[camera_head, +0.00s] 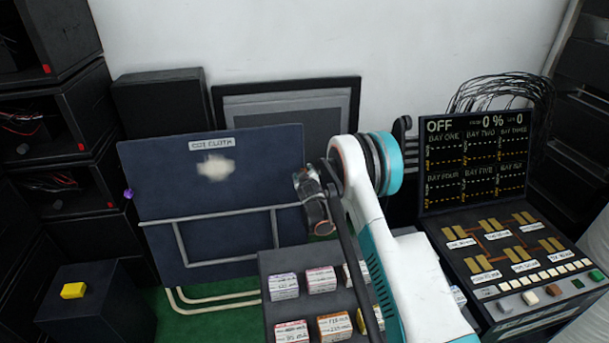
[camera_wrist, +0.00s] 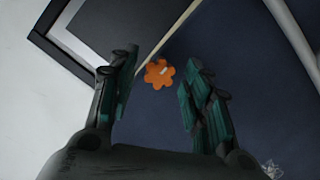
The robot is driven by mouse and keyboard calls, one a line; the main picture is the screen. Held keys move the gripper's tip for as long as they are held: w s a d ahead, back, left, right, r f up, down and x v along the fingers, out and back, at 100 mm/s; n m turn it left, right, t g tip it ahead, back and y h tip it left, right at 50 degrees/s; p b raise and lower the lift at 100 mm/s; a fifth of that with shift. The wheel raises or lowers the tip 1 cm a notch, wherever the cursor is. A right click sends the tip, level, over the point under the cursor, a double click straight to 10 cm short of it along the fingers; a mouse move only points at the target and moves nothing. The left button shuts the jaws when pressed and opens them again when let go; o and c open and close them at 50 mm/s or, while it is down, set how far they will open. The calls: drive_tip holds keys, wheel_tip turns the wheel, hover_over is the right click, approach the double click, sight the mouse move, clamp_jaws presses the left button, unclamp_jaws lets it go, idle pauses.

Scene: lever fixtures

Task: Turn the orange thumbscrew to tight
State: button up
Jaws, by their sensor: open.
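The orange thumbscrew (camera_wrist: 158,73) shows in the wrist view as a lobed knob with a short white mark, near the edge of a dark blue panel (camera_wrist: 240,50). In the head view the thumbscrew is not visible; my arm covers the panel's right side. My gripper (camera_wrist: 157,82) is open, with one dark green finger on each side of the thumbscrew in the picture. Neither finger visibly touches it, and the depth between them is hard to tell. In the head view my gripper (camera_head: 314,203) is at the right edge of the blue panel (camera_head: 165,230).
A purple knob (camera_head: 128,194) sits on the panel's left edge. Below my arm is a dark rack of labelled boxes (camera_head: 284,287). A control console (camera_head: 500,250) stands at right, and a black box with a yellow block (camera_head: 74,290) at lower left. A framed board (camera_head: 240,98) leans behind.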

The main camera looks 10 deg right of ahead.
drive_tip(key=v, duration=0.9)
drive_tip(key=shift+s, duration=0.3)
drive_tip(key=shift+r, duration=0.2)
drive_tip(key=s+d+r+m+g, duration=0.1)
drive_tip(key=s+r+g, duration=0.1)
drive_tip(key=s+r, duration=0.85)
drive_tip(key=s+d+r+m+g, duration=0.1)
drive_tip(key=s+r+m, duration=0.1)
drive_tip(key=s+r, duration=0.8)
drive_tip(key=s+r+g, duration=0.1)
drive_tip(key=s+r, duration=0.2)
drive_tip(key=s, duration=0.4)
drive_tip(key=s+r+m, duration=0.1)
drive_tip(key=s+r, duration=0.2)
drive_tip(key=s, duration=0.4)
drive_tip(key=shift+r+g+y, duration=0.3)
drive_tip(key=shift+g+y, duration=0.1)
drive_tip(key=shift+m+g+y, duration=0.4)
drive_tip(key=shift+m+g, duration=0.1)
drive_tip(key=shift+g, duration=0.3)
drive_tip(key=s+f, duration=0.1)
drive_tip(key=s, duration=0.4)
drive_tip(key=s+f, duration=0.1)
drive_tip(key=s, duration=0.4)
drive_tip(key=s+f, duration=0.1)
drive_tip(key=s, duration=0.4)
drive_tip(key=shift+s+a, duration=0.1)
drive_tip(key=shift+a, duration=0.25)
drive_tip(key=shift+c, duration=0.4)
